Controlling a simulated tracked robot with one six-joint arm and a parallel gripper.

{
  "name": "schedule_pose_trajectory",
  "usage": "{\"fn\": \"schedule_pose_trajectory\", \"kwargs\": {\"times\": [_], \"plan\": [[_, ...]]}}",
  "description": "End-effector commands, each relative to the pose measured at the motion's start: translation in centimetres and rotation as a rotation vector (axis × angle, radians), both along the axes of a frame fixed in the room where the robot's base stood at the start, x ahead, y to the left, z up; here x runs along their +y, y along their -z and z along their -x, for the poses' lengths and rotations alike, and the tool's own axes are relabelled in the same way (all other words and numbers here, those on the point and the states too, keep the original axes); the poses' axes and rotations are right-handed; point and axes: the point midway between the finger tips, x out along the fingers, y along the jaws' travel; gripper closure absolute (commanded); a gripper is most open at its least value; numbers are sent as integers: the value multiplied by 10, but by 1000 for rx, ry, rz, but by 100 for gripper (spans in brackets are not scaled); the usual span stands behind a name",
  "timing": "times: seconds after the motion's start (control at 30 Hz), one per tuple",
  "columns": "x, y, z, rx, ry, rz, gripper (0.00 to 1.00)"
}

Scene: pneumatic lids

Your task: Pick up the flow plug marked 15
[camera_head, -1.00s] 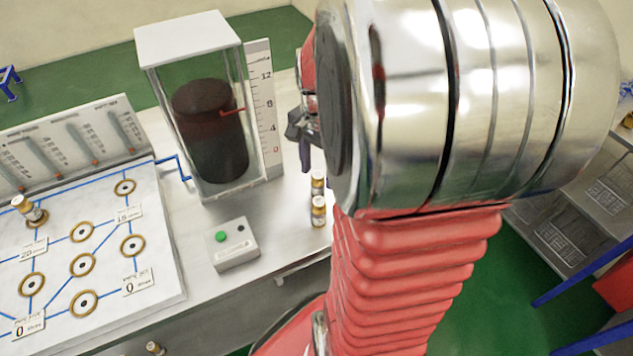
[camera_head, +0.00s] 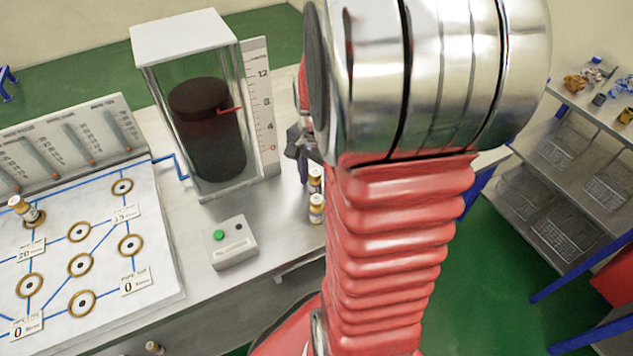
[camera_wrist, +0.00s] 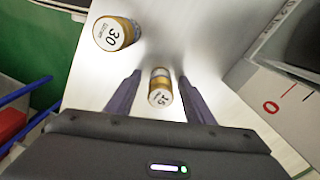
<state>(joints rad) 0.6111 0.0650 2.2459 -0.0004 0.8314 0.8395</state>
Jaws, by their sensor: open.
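The flow plug marked 15 (camera_wrist: 160,88) is a small cylinder with a brass band and a pale top, standing on the steel bench (camera_wrist: 235,35). In the wrist view it lies between the two fingers of my gripper (camera_wrist: 158,88), which are open with a gap on each side of it. A second plug marked 30 (camera_wrist: 117,33) stands beyond it to the left. In the head view the two plugs show at the bench edge, one at the upper spot (camera_head: 315,178) and one at the lower (camera_head: 317,208). My gripper (camera_head: 300,148) is partly hidden behind my arm there.
A clear tank (camera_head: 207,120) with dark liquid and a ruler scale (camera_head: 262,105) stands left of my gripper. A control box (camera_head: 233,243) with a green button sits on the bench. The pipe board (camera_head: 150,290) holds one plug (camera_head: 24,209). A wire shelf (camera_head: 560,150) stands at right.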

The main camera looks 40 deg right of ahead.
Motion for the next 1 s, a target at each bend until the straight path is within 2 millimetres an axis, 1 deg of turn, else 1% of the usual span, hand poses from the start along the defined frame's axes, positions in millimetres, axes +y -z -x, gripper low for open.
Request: {"fn": "schedule_pose_trajectory", "kwargs": {"times": [0.17,0.83,0.87,1.0], "plan": [[0,0,0,0,0,0,52],[0,0,0,0,-1,0,98],[0,0,0,0,-1,0,100],[0,0,0,0,-1,0,100]]}}
